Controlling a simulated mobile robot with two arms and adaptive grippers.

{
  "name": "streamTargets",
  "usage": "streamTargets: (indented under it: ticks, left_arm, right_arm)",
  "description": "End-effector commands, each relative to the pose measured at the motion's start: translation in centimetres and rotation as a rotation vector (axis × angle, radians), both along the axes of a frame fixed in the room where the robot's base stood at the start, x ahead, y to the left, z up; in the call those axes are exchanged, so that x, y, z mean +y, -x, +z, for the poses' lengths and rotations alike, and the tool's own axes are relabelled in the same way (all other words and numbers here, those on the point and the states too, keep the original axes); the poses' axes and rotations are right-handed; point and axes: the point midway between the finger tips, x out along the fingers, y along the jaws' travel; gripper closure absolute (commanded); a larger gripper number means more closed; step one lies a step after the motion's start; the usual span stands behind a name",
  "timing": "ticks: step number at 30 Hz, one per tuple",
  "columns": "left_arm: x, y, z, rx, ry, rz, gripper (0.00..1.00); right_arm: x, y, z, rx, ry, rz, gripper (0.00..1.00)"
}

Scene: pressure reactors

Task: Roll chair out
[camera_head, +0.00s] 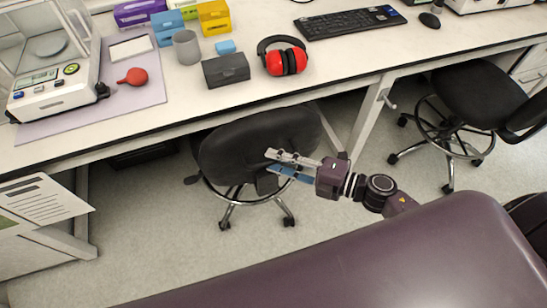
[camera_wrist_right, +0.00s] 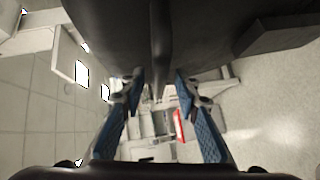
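A black wheeled chair (camera_head: 260,142) stands partly under the white lab bench, with its chrome legs and casters on the floor. My right gripper (camera_head: 272,162) comes in from the right and overlaps the near side of this chair in the head view. In the right wrist view its two blue fingers (camera_wrist_right: 157,84) are apart. A black chair part (camera_wrist_right: 120,30) with a narrow ridge fills the top, ahead of the fingers. The ridge lines up with the gap between them; I cannot tell whether the fingers touch it. My left gripper is not in view.
A second black chair (camera_head: 480,95) stands at the right. The bench (camera_head: 350,75) carries a balance (camera_head: 55,60), red ear defenders (camera_head: 285,57) and a keyboard (camera_head: 350,22). A bench leg (camera_head: 370,115) stands right of the chair. Floor (camera_head: 170,230) in front is clear.

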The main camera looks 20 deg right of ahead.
Motion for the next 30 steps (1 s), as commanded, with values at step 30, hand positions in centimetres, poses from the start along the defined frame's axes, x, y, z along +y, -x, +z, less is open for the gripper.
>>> streamTargets:
  ticks: [30]
  left_arm:
    - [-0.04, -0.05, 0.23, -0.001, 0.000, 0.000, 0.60]
  right_arm:
    - [0.82, -0.75, -0.19, 0.001, 0.000, -0.001, 1.00]
